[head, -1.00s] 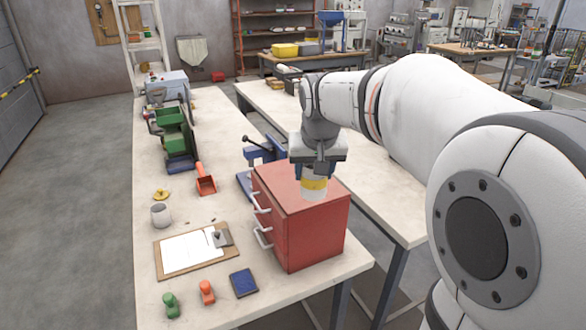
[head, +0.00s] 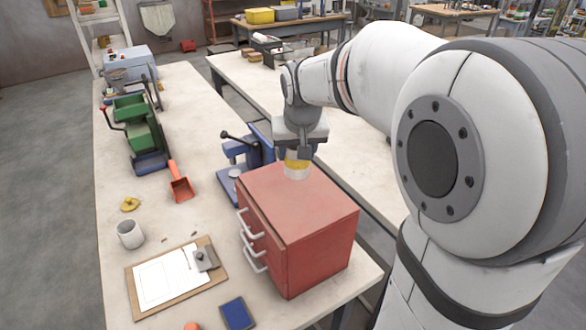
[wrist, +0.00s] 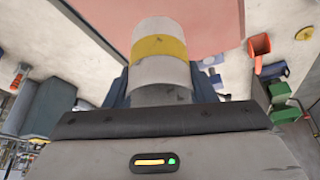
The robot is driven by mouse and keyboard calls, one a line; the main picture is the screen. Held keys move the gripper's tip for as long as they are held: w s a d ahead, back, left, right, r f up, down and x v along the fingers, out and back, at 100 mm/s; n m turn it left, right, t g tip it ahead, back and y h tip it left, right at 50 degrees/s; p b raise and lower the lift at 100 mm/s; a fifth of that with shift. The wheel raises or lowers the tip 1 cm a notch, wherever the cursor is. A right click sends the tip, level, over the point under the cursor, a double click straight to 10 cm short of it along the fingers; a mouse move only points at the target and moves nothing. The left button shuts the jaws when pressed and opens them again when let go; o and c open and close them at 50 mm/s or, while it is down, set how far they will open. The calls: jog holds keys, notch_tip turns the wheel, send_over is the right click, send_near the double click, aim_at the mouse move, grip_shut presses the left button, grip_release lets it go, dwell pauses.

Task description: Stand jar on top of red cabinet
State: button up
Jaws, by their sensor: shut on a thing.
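A white jar with a yellow band (head: 297,165) is in my gripper (head: 299,152), which is shut on it. In the head view the jar is upright and overlaps the far edge of the red cabinet's top (head: 300,205). I cannot tell whether its base touches the top. The red cabinet stands on the near bench, its handled drawers facing left. In the wrist view the jar (wrist: 162,62) sticks out between the fingers, and the red top (wrist: 208,22) shows behind it. The fingertips are partly hidden by the jar.
The cabinet top looks bare. A blue press (head: 245,160) stands close behind the cabinet. Left of it lie a clipboard (head: 142,305), a white cup (head: 130,234), a yellow lid (head: 129,204) and an orange scoop (head: 181,189). A blue pad (head: 237,314) lies in front.

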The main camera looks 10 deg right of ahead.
aim_at(295, 168)
jog(key=shift+w+a+f, duration=0.1)
jog(key=shift+a+f, duration=0.05)
jog(key=shift+f, duration=0.8)
jog(key=shift+a+f+p, duration=0.1)
jog(key=shift+f+p, duration=0.25)
jog(key=shift+f, duration=1.35)
jog(key=o, duration=1.2)
jog(key=shift+f, duration=0.15)
jog(key=shift+r, duration=0.25)
jog(key=s+b+v, duration=0.1)
jog(key=b+v, duration=0.1)
jog(key=v, duration=1)
jog(key=shift+n+g, duration=0.5)
jog(key=shift+n, duration=0.1)
jog(key=s+f, duration=0.3)
jog(key=s, duration=0.2)
jog(key=s+f, duration=0.4)
jog(key=s, duration=0.2)
jog(key=s+f, duration=0.4)
jog(key=s, duration=0.2)
jog(key=shift+s+d, duration=0.15)
jog(key=shift+d, duration=0.2)
